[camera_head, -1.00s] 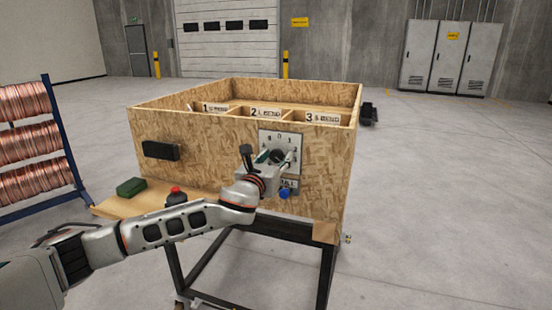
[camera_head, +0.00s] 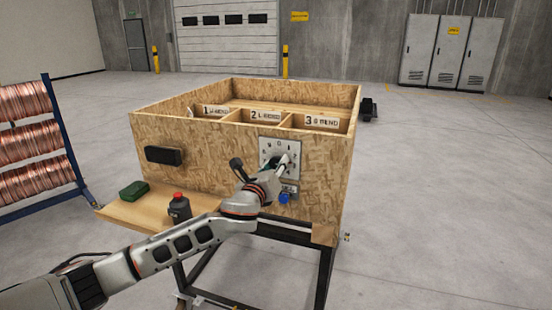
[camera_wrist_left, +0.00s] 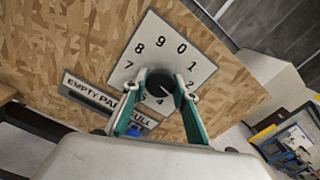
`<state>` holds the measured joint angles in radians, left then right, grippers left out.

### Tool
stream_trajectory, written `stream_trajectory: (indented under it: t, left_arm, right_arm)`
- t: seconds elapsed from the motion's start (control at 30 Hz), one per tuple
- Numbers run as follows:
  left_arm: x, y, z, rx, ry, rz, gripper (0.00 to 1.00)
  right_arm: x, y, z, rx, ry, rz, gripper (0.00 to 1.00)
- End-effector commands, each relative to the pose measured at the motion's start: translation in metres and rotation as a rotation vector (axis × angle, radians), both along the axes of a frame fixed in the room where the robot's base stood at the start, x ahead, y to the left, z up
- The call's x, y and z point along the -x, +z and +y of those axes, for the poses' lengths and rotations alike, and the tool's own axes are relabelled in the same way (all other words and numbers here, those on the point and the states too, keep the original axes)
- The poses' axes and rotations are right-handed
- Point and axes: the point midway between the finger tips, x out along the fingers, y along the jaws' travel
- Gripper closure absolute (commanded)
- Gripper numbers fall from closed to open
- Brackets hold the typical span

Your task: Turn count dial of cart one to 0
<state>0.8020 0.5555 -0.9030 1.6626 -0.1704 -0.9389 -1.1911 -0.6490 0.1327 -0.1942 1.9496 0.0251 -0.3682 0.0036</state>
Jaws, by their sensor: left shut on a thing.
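The count dial is a black round knob (camera_wrist_left: 160,83) on a light square plate (camera_wrist_left: 168,48) with digits around it, on the front wall of the wooden cart (camera_head: 216,165). The plate also shows in the head view (camera_head: 268,144). My left gripper (camera_wrist_left: 162,90) is shut on the knob, with a green-lined finger on each side. A small white mark on the knob shows between the fingers, but I cannot tell surely which digit it points to. The 0 (camera_wrist_left: 182,48) is at the plate's upper right. My right gripper is not in view.
Below the dial are an "EMPTY" label (camera_wrist_left: 85,88) and a blue knob (camera_head: 284,198). A wooden shelf (camera_head: 140,212) at left bears a green block (camera_head: 133,190) and a red-topped button (camera_head: 179,206). A copper tube rack (camera_head: 35,150) stands farther left.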

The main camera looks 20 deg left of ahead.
Motion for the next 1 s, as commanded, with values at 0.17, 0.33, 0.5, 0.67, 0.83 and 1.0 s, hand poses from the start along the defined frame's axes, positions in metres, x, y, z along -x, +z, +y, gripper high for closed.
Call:
stream_trajectory:
  t: [0.17,0.33,0.5,0.67,0.83,1.0]
  left_arm:
    - [0.0,-0.001,-0.001,0.171,0.0,0.009,0.94]
    - [0.0,-0.001,-0.001,0.334,0.0,0.014,0.94]
    - [0.0,-0.001,-0.001,0.494,0.001,0.018,0.94]
    - [0.0,-0.001,-0.002,0.646,0.002,0.024,0.94]
    - [0.0,0.0,-0.002,0.807,0.001,0.029,0.94]
    - [0.0,0.001,-0.002,0.969,0.002,0.033,0.94]
  right_arm:
    - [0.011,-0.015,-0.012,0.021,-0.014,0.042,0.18]
    - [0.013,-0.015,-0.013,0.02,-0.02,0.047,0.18]
    - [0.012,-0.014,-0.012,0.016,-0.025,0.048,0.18]
    - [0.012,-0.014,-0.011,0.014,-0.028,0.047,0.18]
    - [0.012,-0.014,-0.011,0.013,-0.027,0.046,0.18]
    - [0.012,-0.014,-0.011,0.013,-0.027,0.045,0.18]
